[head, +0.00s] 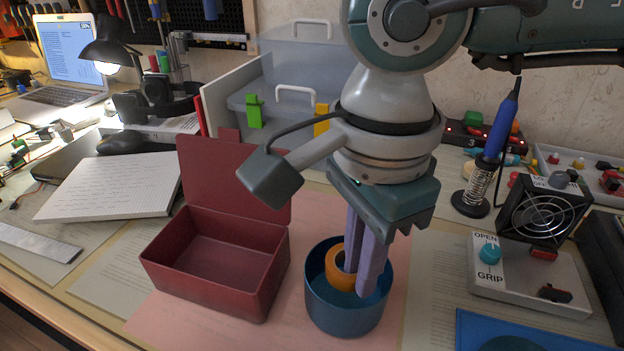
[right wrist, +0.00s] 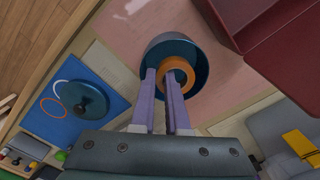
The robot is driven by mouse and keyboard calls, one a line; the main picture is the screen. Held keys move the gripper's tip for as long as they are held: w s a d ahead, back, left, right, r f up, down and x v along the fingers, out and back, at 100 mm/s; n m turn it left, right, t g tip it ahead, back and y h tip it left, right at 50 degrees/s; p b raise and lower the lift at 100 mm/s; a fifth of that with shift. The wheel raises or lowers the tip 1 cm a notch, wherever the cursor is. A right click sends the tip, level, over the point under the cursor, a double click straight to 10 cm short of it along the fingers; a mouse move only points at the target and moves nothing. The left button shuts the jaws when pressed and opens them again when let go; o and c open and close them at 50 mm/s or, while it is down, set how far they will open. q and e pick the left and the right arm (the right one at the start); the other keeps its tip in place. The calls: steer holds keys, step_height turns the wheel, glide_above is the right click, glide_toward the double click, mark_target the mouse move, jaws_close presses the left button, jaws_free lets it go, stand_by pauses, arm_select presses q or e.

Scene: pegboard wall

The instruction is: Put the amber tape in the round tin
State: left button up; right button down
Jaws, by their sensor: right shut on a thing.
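The amber tape (head: 335,272) is an orange ring. My right gripper (head: 362,285) is shut on it, with lilac fingers pointing down into the round tin. The round tin (head: 345,318) is blue, open-topped and upright on a pink sheet. The tape is within the tin's mouth, below the rim; whether it touches the floor of the tin I cannot tell. In the right wrist view the tape (right wrist: 178,64) shows at the fingertips (right wrist: 163,80), inside the tin (right wrist: 160,50). My left gripper is not in view.
An open dark red box (head: 215,275) with a raised lid stands just left of the tin. A blue mat (right wrist: 55,122) with a round blue lid (right wrist: 84,98) lies to the right in the head view. A grey control box (head: 530,287) and fan (head: 545,215) stand further right.

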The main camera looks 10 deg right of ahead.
steer(key=shift+f, duration=0.2)
steer(key=c, duration=0.9)
jaws_free()
steer(key=shift+r, duration=0.1)
